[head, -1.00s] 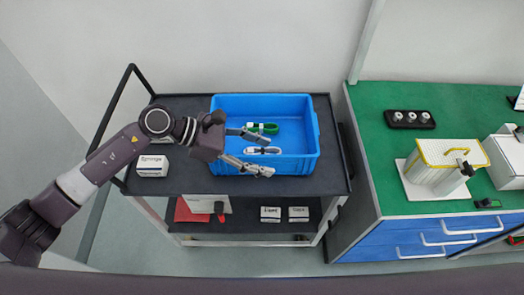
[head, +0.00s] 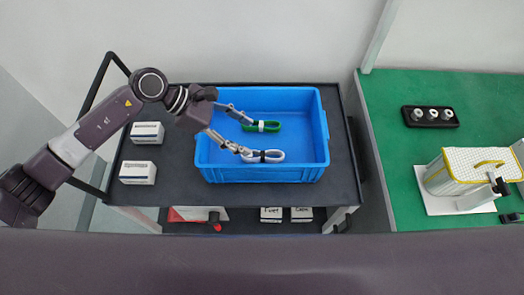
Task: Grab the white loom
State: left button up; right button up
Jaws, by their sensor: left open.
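The white loom (head: 268,157) is a looped white cable bundle with a dark band. It lies in the blue crate (head: 312,171), towards its front wall. A green loom (head: 264,126) with a white band lies behind it in the same crate. My left gripper (head: 246,135) is open and reaches into the crate from the left. One finger is at the left end of the white loom, and the other is near the left end of the green loom. Whether the fingers touch either loom I cannot tell. My right gripper is not in view.
The crate stands on a black cart top (head: 343,163). Two white boxes, one behind (head: 147,132) and one in front (head: 138,173), sit left of the crate. A green workbench (head: 390,115) on the right bears a black holder (head: 430,116) and a white-and-yellow device (head: 468,170).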

pick_arm(q)
jog(key=b, duration=0.5)
send_near(264, 154)
jog(key=shift+x, duration=0.95)
jog(key=shift+s+d+f, duration=0.15)
jog(key=shift+d+f, duration=0.2)
jog(key=shift+d, duration=0.1)
jog(key=p+x, duration=0.2)
jog(key=x, duration=0.4)
jog(key=shift+f+p, duration=0.2)
jog(key=shift+p, duration=0.2)
jog(key=shift+d+f, duration=0.15)
jog(key=shift+f, duration=0.1)
jog(key=c, duration=1.3)
jog(key=shift+o, duration=0.2)
jog(key=shift+r, duration=0.2)
